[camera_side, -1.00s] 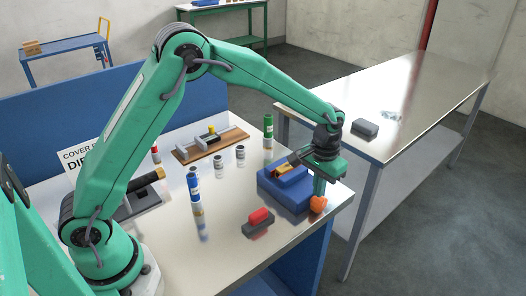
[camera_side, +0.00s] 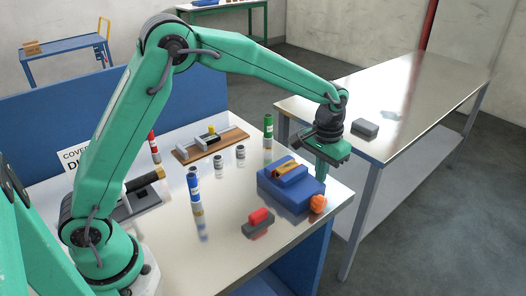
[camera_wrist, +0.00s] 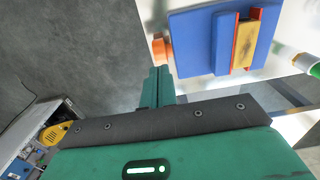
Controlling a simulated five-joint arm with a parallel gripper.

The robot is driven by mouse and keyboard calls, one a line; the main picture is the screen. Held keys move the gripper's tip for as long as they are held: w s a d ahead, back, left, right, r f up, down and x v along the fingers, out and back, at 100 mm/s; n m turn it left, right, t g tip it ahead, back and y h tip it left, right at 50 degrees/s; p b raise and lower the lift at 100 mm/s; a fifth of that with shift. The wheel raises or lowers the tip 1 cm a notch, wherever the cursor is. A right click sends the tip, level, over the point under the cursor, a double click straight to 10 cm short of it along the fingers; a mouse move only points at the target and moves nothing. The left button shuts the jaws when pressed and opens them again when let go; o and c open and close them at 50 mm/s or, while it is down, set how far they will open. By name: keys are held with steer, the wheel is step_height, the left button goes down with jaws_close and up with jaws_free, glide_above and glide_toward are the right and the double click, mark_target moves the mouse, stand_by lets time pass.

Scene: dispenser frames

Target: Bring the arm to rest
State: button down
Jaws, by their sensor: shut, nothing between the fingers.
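My gripper (camera_side: 321,176) is shut and empty. In the side view its fingers point down beside the back right part of the blue stepped block (camera_side: 290,199). A yellow-brown piece with red edges (camera_side: 288,170) lies on top of the block.
A red and grey block (camera_side: 258,222) lies in front. A blue bottle (camera_side: 194,186), a green bottle (camera_side: 268,128) and small grey canisters (camera_side: 241,155) stand on the bench. A wooden rack (camera_side: 210,146) lies behind. The second metal table (camera_side: 420,85) holds a dark block (camera_side: 365,128).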

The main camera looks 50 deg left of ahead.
steer(key=shift+r, duration=0.15)
steer(key=s+a+r+t, duration=0.2)
steer(key=s+a+r, duration=0.3)
steer(key=s+r, duration=0.3)
steer(key=s+a+r+t, duration=0.2)
steer(key=s+a+r, duration=0.35)
steer(key=s, duration=0.55)
steer(key=s+a+t, duration=0.1)
steer(key=s, duration=0.7)
steer(key=shift+a+f+t, duration=0.3)
steer(key=shift+a+f, duration=0.05)
steer(key=shift+a, duration=0.05)
